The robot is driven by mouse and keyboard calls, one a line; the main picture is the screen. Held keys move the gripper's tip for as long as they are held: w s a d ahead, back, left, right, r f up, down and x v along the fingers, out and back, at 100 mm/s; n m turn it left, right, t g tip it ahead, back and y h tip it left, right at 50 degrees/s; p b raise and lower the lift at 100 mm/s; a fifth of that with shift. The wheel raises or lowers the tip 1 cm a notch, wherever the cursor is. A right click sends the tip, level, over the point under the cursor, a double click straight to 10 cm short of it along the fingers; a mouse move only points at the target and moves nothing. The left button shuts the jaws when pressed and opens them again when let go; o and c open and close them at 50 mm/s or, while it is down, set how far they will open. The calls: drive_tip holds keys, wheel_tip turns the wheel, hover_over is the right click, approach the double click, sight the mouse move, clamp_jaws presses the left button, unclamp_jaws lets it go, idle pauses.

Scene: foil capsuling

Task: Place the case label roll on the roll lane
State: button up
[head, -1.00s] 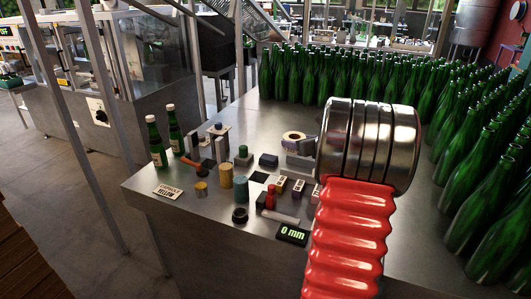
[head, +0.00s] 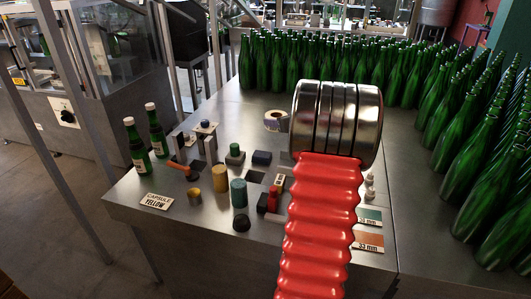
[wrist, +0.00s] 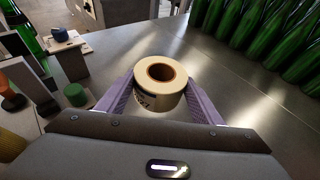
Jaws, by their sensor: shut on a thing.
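The case label roll (wrist: 160,85), a cream ring with a brown core and some dark print on its side, sits between the two purple fingers of my gripper (wrist: 160,98) in the wrist view. The fingers touch it on both sides, and its hole faces up. In the head view the roll (head: 276,120) shows just left of my arm, over the far part of the steel table; my gripper is mostly hidden there behind my arm. I cannot tell whether the roll touches the table. I cannot pick out the roll lane for sure in either view.
Green bottles (head: 300,62) crowd the table's back and right. Small blocks and cylinders, including a yellow cylinder (head: 220,178) and teal cylinder (head: 238,194), stand left of my arm. A capsule sign (head: 157,201) lies near the front-left edge. Steel around the roll is bare (wrist: 215,75).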

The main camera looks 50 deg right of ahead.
drive_tip(key=shift+f, duration=3.1)
drive_tip(key=shift+f, duration=1.85)
drive_tip(key=shift+f, duration=0.15)
drive_tip(key=o, duration=1.3)
drive_tip(key=shift+c, duration=0.2)
